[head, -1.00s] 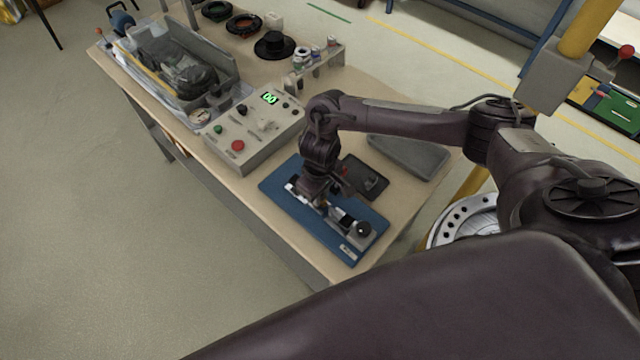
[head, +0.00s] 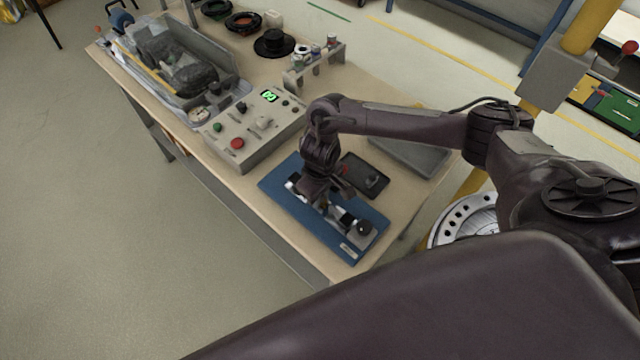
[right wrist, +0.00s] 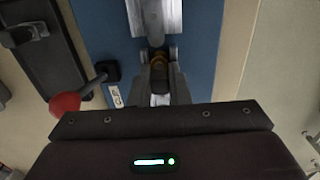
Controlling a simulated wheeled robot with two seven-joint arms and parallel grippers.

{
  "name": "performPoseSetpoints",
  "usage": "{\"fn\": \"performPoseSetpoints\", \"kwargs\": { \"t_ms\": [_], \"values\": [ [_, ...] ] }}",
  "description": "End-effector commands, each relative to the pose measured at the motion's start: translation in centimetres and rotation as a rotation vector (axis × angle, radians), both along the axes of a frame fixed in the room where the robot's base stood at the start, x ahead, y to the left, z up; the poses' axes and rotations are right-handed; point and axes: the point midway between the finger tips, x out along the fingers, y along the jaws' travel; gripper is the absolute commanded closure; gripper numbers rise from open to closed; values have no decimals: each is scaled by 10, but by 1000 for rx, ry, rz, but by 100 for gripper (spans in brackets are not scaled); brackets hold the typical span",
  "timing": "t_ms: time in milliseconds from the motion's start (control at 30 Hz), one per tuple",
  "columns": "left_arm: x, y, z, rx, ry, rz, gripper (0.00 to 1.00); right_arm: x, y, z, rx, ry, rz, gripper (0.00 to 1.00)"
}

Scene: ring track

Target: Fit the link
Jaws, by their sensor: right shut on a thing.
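My right gripper (head: 323,202) is low over the blue mat (head: 275,186) on the bench. In the right wrist view the right gripper (right wrist: 158,85) has its fingers close together, shut on a small dark and brass-coloured piece, seemingly the link (right wrist: 158,62). The piece lies in line with a silver rail (right wrist: 156,18) on the mat. Whether it touches or sits in the rail I cannot tell. In the head view the arm hides the piece and part of the silver fixture (head: 342,218). My left gripper is not in view.
A black tray (head: 372,172) with a dark metal part lies beside the mat. A red-knobbed lever (right wrist: 66,103) is close to the gripper. A grey control box (head: 250,150) with buttons stands left of the mat. A round black knob (head: 363,228) is at the fixture's near end.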

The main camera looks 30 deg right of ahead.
Motion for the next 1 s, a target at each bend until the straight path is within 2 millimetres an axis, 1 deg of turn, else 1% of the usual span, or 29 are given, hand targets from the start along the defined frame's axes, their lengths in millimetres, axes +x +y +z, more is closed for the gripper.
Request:
{"fn": "performPoseSetpoints", "kwargs": {
  "t_ms": [33,67,233,467,567,667,867,933,1000],
  "values": [
    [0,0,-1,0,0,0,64,0,0,-2,0,0,0,100],
    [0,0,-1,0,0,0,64,0,0,-1,0,0,0,81],
    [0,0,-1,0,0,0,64,0,0,-1,0,0,0,59],
    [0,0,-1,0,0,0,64,0,0,-1,0,0,0,59],
    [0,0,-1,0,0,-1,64,1,0,3,2,-2,0,59],
    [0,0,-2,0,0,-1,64,2,1,14,2,-3,1,59],
    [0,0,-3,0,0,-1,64,1,0,49,1,-4,2,59],
    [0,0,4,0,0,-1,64,2,0,64,-1,-4,2,59],
    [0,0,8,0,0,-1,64,1,-1,71,-1,-3,2,59]
  ]
}}
